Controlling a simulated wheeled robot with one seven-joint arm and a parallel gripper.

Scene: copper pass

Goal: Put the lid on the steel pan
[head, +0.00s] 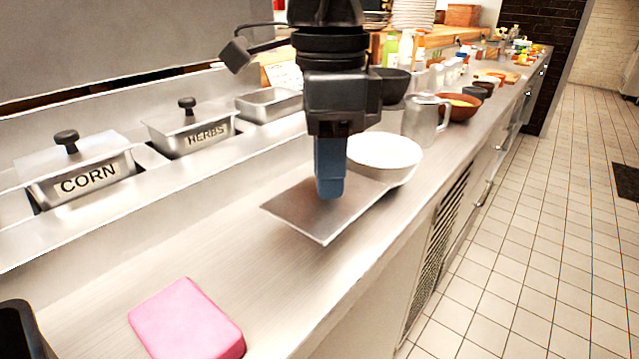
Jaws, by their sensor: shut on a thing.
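A flat steel lid (312,222) is under my gripper (329,192), above or on the counter in the middle of the head view. My gripper points down and is shut on the lid; its blue fingers hide the part they grip. I cannot tell whether the lid touches the counter. The open steel pan (268,108) is set in the back rail, to the left of and beyond my gripper. No lid is on it, and it looks empty.
Lidded pans marked CORN (88,183) and HERBS (205,137) sit left of the open pan. A white bowl (384,154) is close behind the lid, with a clear pitcher (422,120) beyond. A pink block (186,320) lies in front. The counter between is bare.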

